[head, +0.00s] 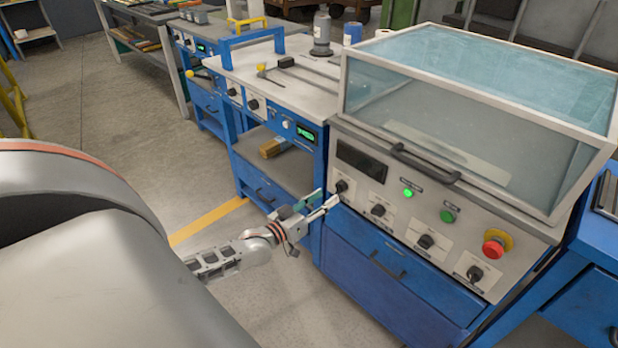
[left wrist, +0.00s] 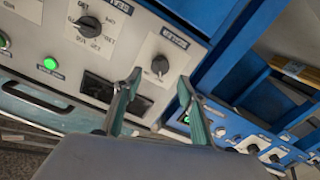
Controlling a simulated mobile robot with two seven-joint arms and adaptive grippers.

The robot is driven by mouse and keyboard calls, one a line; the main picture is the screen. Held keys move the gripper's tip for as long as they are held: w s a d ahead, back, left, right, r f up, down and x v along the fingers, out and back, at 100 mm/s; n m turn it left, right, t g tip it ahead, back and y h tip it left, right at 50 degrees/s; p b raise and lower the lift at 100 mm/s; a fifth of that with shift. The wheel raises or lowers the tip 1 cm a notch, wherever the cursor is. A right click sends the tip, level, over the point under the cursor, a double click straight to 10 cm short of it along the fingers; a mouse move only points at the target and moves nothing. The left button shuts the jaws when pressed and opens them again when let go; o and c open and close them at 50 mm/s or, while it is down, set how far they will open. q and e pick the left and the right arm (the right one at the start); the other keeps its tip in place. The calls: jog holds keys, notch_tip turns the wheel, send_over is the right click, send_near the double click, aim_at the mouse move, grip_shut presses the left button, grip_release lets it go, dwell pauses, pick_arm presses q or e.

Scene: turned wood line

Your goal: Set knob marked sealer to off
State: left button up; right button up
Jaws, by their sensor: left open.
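A small black knob (head: 341,186) sits at the left end of the machine's sloped front panel, below and left of a dark display. It also shows in the left wrist view (left wrist: 160,65), on a white plate whose label looks like "sealer" but is blurred. Its exact setting is too small to read. My left gripper (head: 325,203) is open just in front of this knob. In the left wrist view, the fingers of the gripper (left wrist: 159,88) stand apart, with the knob beyond the gap between their tips. I cannot tell whether they touch it. My right gripper is out of view.
More black knobs (head: 378,210) line the panel to the right, with green buttons (head: 408,193) and a red emergency stop (head: 493,248). A black handle (head: 425,164) juts out below the clear hood (head: 480,90). A blue bench (head: 270,165) stands close on the left.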

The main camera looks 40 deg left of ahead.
pick_arm(q)
jog(key=s, duration=0.6)
jog(key=shift+s+a, duration=0.25)
jog(key=s+d+f+m+g+p, duration=0.2)
jog(key=s+d+m+g+p, duration=0.1)
jog(key=s+d, duration=0.8)
jog(key=s+d+f+m+g+h+p, duration=0.1)
jog(key=s+d+f+m+g+p, duration=0.2)
jog(key=s+d, duration=0.8)
jog(key=shift+s+d+m+g+p, duration=0.2)
jog(key=shift+d+m+g+p, duration=0.3)
jog(key=shift+d+g, duration=0.3)
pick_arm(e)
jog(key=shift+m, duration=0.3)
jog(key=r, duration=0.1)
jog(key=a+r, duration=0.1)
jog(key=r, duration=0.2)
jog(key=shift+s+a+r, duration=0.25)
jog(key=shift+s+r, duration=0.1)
pick_arm(q)
jog(key=shift+d, duration=0.1)
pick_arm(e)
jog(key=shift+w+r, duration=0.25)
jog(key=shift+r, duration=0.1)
